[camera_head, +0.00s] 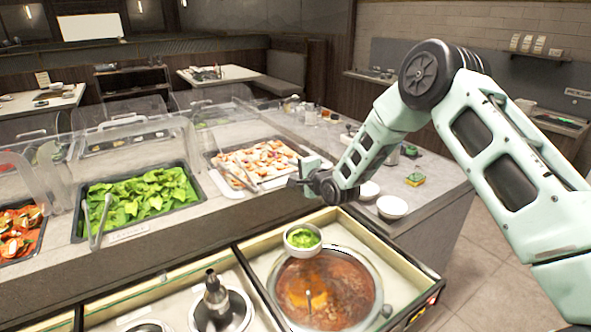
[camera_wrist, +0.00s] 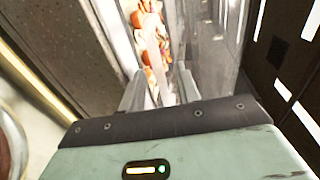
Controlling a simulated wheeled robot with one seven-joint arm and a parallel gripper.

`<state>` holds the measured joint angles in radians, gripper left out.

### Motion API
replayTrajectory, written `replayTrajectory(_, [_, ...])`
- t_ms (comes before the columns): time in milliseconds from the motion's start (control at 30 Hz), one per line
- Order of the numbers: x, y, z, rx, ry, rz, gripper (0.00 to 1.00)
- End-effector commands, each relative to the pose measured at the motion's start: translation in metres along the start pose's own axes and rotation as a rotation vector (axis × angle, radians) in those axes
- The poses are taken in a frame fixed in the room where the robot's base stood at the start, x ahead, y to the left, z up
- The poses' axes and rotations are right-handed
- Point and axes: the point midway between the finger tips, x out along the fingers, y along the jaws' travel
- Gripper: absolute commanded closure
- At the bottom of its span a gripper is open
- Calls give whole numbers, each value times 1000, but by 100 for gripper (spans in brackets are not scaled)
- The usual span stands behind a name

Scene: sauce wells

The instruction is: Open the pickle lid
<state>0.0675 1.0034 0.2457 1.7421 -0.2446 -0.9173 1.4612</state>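No lid carries a readable pickle label, so I cannot tell which one is meant. Clear hinged lids with pale handles show at the left in the head view: a front one (camera_head: 60,150) and one over the greens (camera_head: 150,185). A tray of orange and white food (camera_head: 262,158) with tongs is at the centre; it also shows in the wrist view (camera_wrist: 152,40). My gripper (camera_head: 296,182) is just right of this tray, above the counter edge. In the wrist view its fingers (camera_wrist: 160,90) are apart, with nothing clearly held. A clear panel (camera_wrist: 212,40) stands close right of them.
In front are a round well of brown sauce (camera_head: 345,285) with a ladle, a small bowl of green pieces (camera_head: 303,239) at its rim, and a metal lid with a black pump (camera_head: 215,300). White bowls (camera_head: 392,207) stand on the counter under my arm.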

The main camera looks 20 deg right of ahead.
Motion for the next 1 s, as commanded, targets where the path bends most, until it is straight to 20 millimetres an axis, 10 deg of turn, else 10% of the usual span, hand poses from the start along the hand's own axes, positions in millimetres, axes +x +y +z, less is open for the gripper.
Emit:
replayTrajectory(167, [0, 0, 0, 0, 0, 0, 70])
replayTrajectory(300, [0, 0, 0, 0, 0, 0, 100])
replayTrajectory(667, [-1, -11, 0, 0, 1, 31, 100])
replayTrajectory(1000, [3, -62, -1, 0, 0, 228, 100])
